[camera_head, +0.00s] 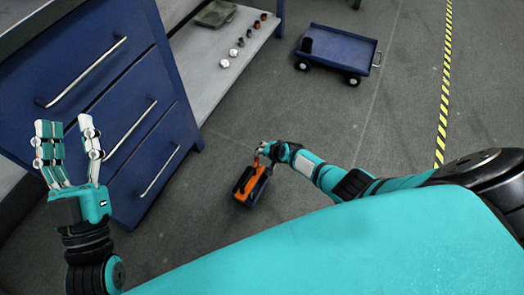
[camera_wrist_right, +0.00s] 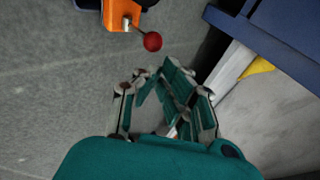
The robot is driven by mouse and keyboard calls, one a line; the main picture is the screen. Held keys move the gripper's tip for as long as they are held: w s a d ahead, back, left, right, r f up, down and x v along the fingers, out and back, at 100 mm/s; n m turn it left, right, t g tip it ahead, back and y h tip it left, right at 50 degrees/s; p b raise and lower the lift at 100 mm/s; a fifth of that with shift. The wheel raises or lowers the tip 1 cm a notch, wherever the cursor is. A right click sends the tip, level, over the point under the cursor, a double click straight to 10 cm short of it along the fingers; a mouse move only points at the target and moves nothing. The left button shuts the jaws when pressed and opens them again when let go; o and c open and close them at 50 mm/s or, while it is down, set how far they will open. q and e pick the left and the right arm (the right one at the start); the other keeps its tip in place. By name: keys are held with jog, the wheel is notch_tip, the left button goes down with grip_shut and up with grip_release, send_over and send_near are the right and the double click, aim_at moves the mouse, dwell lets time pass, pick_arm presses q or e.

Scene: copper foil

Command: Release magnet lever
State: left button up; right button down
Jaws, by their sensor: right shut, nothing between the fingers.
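The magnet is an orange and black block (camera_head: 250,185) on the grey floor in the middle of the head view. In the right wrist view its orange body (camera_wrist_right: 122,14) is at the top edge, partly cut off. Its lever (camera_wrist_right: 133,28) is a thin rod ending in a red ball knob (camera_wrist_right: 152,41). My right gripper (camera_head: 264,151) is at the magnet's upper end in the head view. In the right wrist view my right gripper (camera_wrist_right: 157,76) is shut and empty, with its fingertips just below the knob and apparently apart from it. My left gripper (camera_head: 69,128) is open and empty, fingers pointing up, in front of the drawers.
A blue drawer cabinet (camera_head: 140,125) with metal handles stands at left. A grey low shelf (camera_head: 200,75) beside it holds several small round parts and a dark folded item. A blue cart (camera_head: 345,50) stands at the back. Yellow-black floor tape (camera_head: 445,90) runs at right. Floor between is clear.

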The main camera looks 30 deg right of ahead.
pick_arm(q)
jog(key=shift+w+f+g+y, duration=0.2)
jog(key=shift+w+f+g, duration=0.15)
jog(key=shift+f, duration=0.2)
jog(key=shift+w+f+g+y, duration=0.2)
jog(key=shift+w+f+g, duration=0.05)
jog(key=shift+f+g, duration=0.25)
